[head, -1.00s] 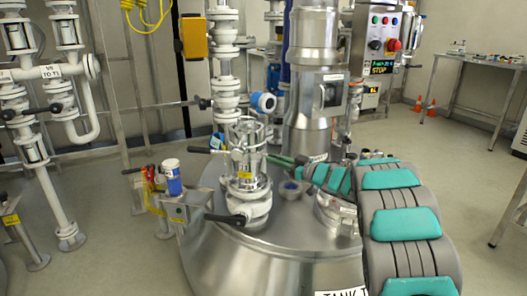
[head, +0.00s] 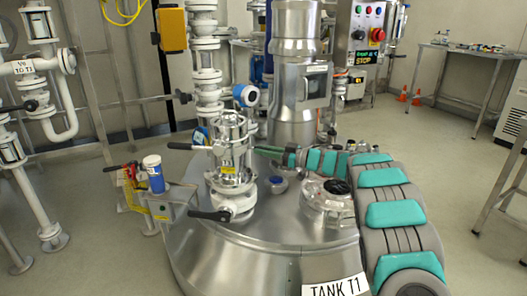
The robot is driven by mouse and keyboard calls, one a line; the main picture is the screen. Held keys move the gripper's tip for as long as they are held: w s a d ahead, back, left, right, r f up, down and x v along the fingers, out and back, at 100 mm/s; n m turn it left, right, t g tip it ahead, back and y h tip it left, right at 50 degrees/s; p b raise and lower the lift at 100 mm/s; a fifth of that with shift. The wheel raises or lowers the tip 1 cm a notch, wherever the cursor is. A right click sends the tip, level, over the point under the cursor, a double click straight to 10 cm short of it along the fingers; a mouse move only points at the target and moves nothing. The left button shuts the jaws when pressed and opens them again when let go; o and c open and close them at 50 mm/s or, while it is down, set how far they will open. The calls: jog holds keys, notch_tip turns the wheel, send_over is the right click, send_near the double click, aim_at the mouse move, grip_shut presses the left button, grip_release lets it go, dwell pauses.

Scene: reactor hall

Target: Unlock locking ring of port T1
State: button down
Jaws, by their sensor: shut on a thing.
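Port T1 (head: 232,156) is an upright clear cylinder with metal rods and rings, standing on a white valve body on the tank top. Its locking ring (head: 229,149) is around the cylinder, and a black-gripped handle (head: 187,146) sticks out to the left. My gripper (head: 266,151) is at the right side of the port, level with the ring, and looks shut on the locking ring's right-hand handle. The fingers are small here, and the held part is mostly hidden. A black lever (head: 208,215) projects left from the valve lower down.
A round hatch (head: 325,203) and a small blue-capped fitting (head: 278,185) sit right of the port. A blue-and-white canister (head: 154,174) stands on a side bracket at left. A thick metal column (head: 297,95) rises behind. The label TANK T1 (head: 337,286) is at front.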

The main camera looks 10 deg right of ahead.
jog(key=shift+r, duration=0.1)
jog(key=c, duration=0.8)
grip_release()
jog(key=shift+w, duration=0.1)
jog(key=b+v, duration=0.1)
jog(key=v, duration=0.6)
jog(key=shift+s+d, duration=0.2)
jog(key=shift+d, duration=0.1)
